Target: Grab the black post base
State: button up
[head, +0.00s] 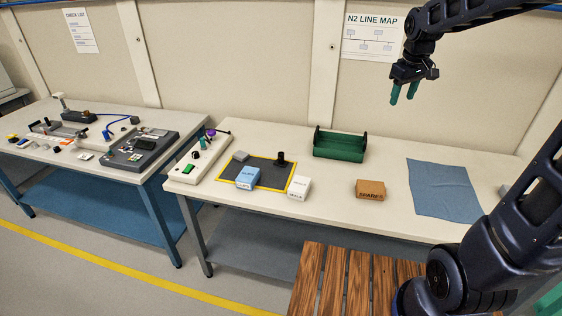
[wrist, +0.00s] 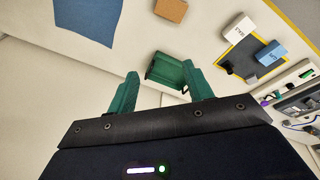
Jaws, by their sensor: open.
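The black post base (head: 281,159) stands upright at the back right part of a dark mat (head: 262,170) with a yellow border, on the right-hand table. In the wrist view a small dark shape at the mat's edge (wrist: 227,67) looks like the same post base. My gripper (head: 403,95) is open and empty, high above the back of the table. It is well to the right of the post base and apart from it. In the wrist view its two green fingers (wrist: 160,80) are spread, with the green tray beyond them.
A blue box (head: 248,177), a white box (head: 299,187) and a grey block (head: 241,156) are on or beside the mat. The green tray (head: 339,150) stands behind, right of the post base. A brown box (head: 370,189) and blue cloth (head: 443,187) lie further right.

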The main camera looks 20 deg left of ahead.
jog(key=w+a+f+n, duration=0.45)
jog(key=w+a, duration=0.45)
jog(key=a, duration=0.3)
jog(key=n+g+h, duration=0.1)
jog(key=n+g, duration=0.1)
jog(key=n, duration=0.6)
send_over(281, 153)
jog(key=f, duration=2.4)
jog(key=shift+s+a+f, duration=0.2)
jog(key=shift+a+f, duration=0.35)
jog(key=shift+f, duration=0.2)
jog(key=f, duration=0.3)
jog(key=d+f, duration=0.1)
jog(key=f, duration=0.6)
jog(key=shift+w+d+f, duration=0.1)
jog(key=shift+d+f, duration=0.05)
jog(key=shift+f, duration=0.05)
grip_shut()
